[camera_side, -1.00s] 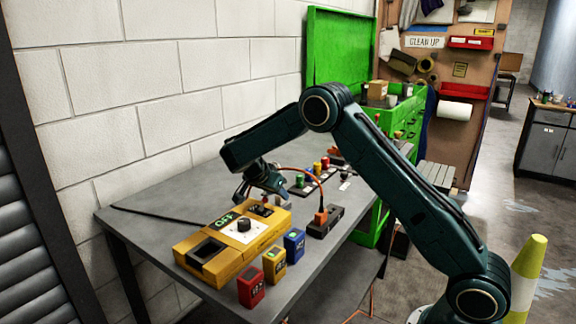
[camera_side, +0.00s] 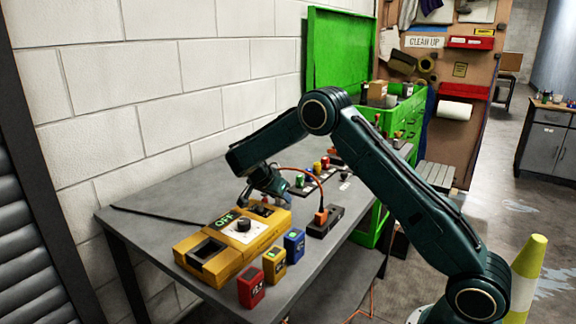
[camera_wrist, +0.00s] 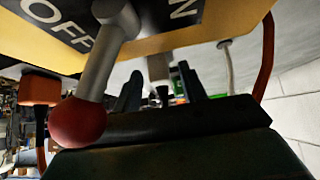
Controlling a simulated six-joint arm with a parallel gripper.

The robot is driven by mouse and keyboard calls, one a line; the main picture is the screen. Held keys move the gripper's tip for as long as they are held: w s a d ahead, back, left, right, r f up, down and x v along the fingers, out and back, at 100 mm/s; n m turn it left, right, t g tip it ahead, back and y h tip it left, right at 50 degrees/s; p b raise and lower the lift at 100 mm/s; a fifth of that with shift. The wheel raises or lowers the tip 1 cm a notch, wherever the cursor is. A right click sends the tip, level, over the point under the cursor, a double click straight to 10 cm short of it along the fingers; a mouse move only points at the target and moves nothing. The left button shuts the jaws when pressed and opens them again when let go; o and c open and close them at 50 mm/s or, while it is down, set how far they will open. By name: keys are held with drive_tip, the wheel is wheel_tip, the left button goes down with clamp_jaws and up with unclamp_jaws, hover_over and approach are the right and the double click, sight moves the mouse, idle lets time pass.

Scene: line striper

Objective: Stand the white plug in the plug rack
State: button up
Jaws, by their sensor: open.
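My gripper (camera_side: 246,197) is open over the far end of the yellow switch box (camera_side: 195,262). In the wrist view its two fingers (camera_wrist: 160,90) stand apart, and a pale grey-white shape (camera_wrist: 159,66) shows beyond them; I cannot tell if it is the white plug. A dark rack (camera_side: 302,191) with green, yellow and red plugs lies farther along the bench. A small white thing (camera_side: 345,186) lies near it, too small to identify as the plug.
In the wrist view a grey lever with a red ball (camera_wrist: 78,122) stands close to my gripper. An orange plug (camera_side: 321,217) with a cord sits in a black power strip (camera_side: 325,228). Red, yellow and blue blocks (camera_side: 251,288) line the box's near side.

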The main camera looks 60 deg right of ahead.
clamp_jaws()
drive_tip(key=shift+r, duration=0.75)
idle(0.8)
drive_tip(key=shift+r, duration=1.65)
